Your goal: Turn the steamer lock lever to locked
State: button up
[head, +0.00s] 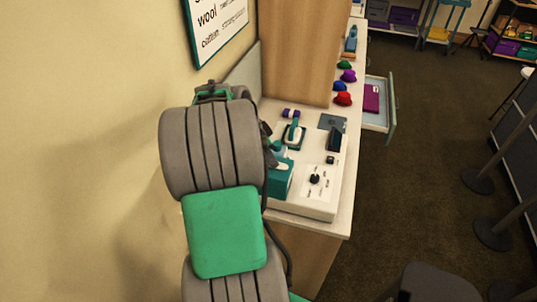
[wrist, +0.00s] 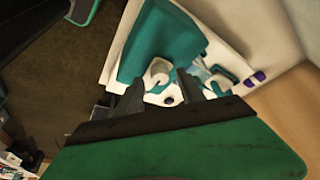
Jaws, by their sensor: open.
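The teal steamer (head: 280,180) stands on a white base at the near end of the counter, partly hidden by my arm in the head view. In the wrist view its teal body (wrist: 160,40) fills the upper middle. A pale rounded part that looks like the lock lever (wrist: 158,72) sits at the body's lower edge; whether it stands at locked cannot be read. My gripper (wrist: 162,78) is open, its two dark fingers pointing at the pale part, one on either side in the picture. Contact cannot be told. My arm mostly hides the gripper in the head view.
A dark knob (head: 315,179) sits on a white panel right of the steamer. A teal and white iron (head: 293,134) and a purple-ended spool (head: 291,113) lie behind it. Coloured caps (head: 343,99) line the counter. An open drawer (head: 376,105) juts out right. A wall stands left.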

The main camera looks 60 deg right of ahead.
jog(key=shift+s+d+f, duration=0.1)
jog(key=shift+f, duration=0.35)
grip_shut()
dwell(0.3)
